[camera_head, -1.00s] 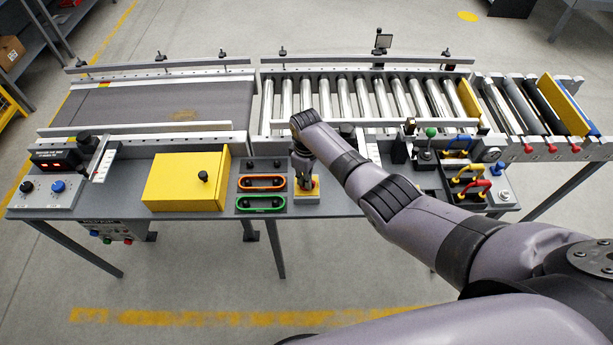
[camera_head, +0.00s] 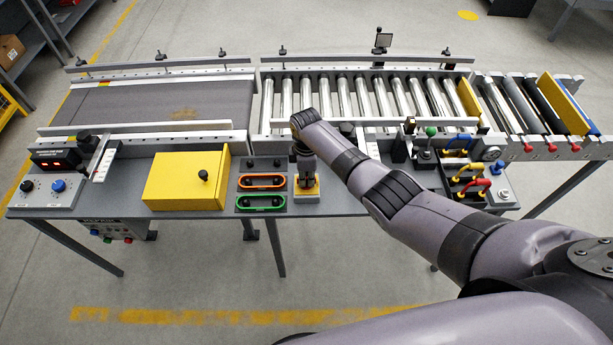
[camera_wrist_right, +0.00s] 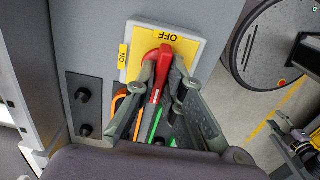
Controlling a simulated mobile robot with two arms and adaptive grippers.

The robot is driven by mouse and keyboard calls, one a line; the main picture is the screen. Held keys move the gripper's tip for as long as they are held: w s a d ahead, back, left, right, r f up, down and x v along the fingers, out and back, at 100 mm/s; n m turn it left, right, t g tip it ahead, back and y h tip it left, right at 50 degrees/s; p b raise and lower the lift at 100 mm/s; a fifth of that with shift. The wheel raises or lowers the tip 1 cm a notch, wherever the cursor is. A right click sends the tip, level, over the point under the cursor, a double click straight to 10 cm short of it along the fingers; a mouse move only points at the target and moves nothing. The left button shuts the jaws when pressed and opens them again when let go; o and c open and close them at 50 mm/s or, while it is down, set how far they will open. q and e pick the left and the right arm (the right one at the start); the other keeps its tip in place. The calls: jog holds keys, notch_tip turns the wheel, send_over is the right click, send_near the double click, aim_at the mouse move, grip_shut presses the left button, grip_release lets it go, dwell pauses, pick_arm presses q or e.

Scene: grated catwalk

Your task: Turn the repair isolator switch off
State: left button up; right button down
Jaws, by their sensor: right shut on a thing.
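The isolator switch has a yellow plate (camera_wrist_right: 150,40) with a pale rim and a red handle (camera_wrist_right: 160,75). In the right wrist view OFF reads upside down at the top of the plate, and ON is at its left edge. The handle's broad end lies just below OFF. My right gripper (camera_wrist_right: 155,100) is shut on the red handle, one finger on each side, hiding part of it. In the head view the yellow plate (camera_head: 313,190) shows around my right gripper (camera_head: 305,187), which covers the handle. My left gripper is out of view.
A yellow box (camera_head: 180,182) stands left of the switch. Between them lie an orange-rimmed slot (camera_head: 262,181) and a green-rimmed slot (camera_head: 261,202). Coloured loop handles (camera_head: 470,185) stand to the right. The roller conveyor (camera_head: 345,95) runs behind.

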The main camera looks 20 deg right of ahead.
jog(key=shift+r, duration=0.1)
jog(key=c, duration=1.7)
grip_release()
notch_tip(320, 180, up, 12)
jog(key=shift+f, duration=0.1)
